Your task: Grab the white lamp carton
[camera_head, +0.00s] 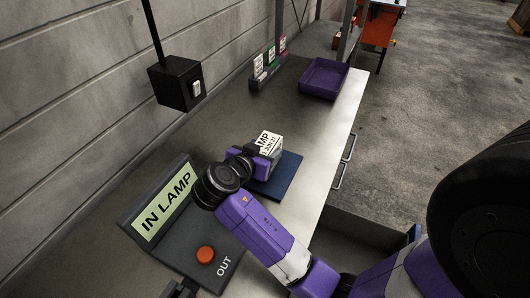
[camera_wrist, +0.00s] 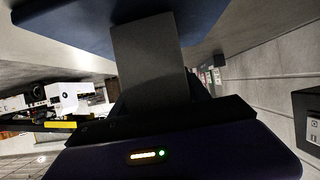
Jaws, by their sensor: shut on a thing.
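The white lamp carton (camera_head: 268,141) has a pale label with black lettering, of which "MP" can be read. It is above the dark blue mat (camera_head: 285,180) on the grey bench; I cannot tell whether it touches the mat. My gripper (camera_head: 264,155) is shut on the carton from the near left side and hides its lower part. In the wrist view a dark grey finger fills the middle, and the carton cannot be made out clearly.
An "IN LAMP" sign (camera_head: 166,205) and a panel with a red button (camera_head: 205,254) marked OUT stand near left. A purple tray (camera_head: 324,78) and a card rack (camera_head: 268,76) are farther back. A black switch box (camera_head: 176,83) is by the wall. The bench between is clear.

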